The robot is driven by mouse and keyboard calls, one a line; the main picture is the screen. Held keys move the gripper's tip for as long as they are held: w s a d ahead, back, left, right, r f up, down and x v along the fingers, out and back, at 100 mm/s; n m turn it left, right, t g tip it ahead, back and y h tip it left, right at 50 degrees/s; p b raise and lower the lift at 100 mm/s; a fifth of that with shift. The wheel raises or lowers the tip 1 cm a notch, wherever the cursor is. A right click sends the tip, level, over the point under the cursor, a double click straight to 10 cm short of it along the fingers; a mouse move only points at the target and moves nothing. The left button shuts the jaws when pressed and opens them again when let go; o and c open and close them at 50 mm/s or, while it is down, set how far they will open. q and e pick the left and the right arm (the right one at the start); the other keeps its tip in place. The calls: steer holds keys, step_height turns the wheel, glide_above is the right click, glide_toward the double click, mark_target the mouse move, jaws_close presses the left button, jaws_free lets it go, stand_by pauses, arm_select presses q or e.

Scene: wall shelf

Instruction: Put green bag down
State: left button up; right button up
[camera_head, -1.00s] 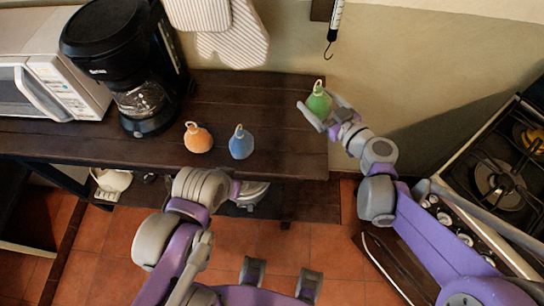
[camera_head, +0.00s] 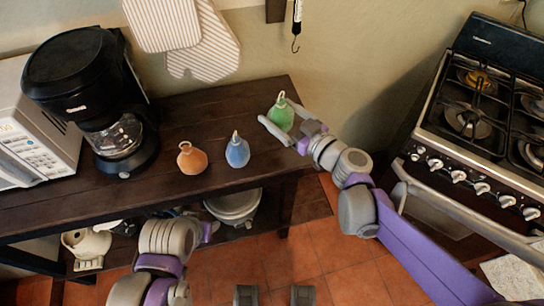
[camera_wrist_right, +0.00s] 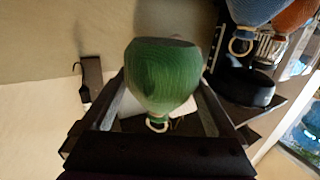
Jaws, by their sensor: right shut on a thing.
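The green bag (camera_head: 281,114) is a small rounded pouch with a ring on top, upright at the right end of the dark wooden shelf top. My right gripper (camera_head: 285,125) is shut around its sides. In the right wrist view the green bag (camera_wrist_right: 161,76) fills the space between the two fingers (camera_wrist_right: 165,95). I cannot tell whether its base touches the wood. My left arm shows at the lower left of the head view, but its fingers are hidden.
An orange bag (camera_head: 191,158) and a blue bag (camera_head: 237,151) stand left of the green one on the shelf top (camera_head: 215,112). A coffee maker (camera_head: 85,85) and a microwave (camera_head: 35,135) stand further left. A stove (camera_head: 470,120) is at the right.

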steer(key=shift+s, duration=0.1)
steer(key=shift+f, duration=0.35)
step_height(320, 180, down, 5)
steer(key=shift+f+b, duration=0.2)
steer(key=shift+b, duration=0.6)
steer(key=shift+f+b, duration=0.45)
steer(key=shift+f, duration=1.5)
steer(key=shift+f, duration=0.1)
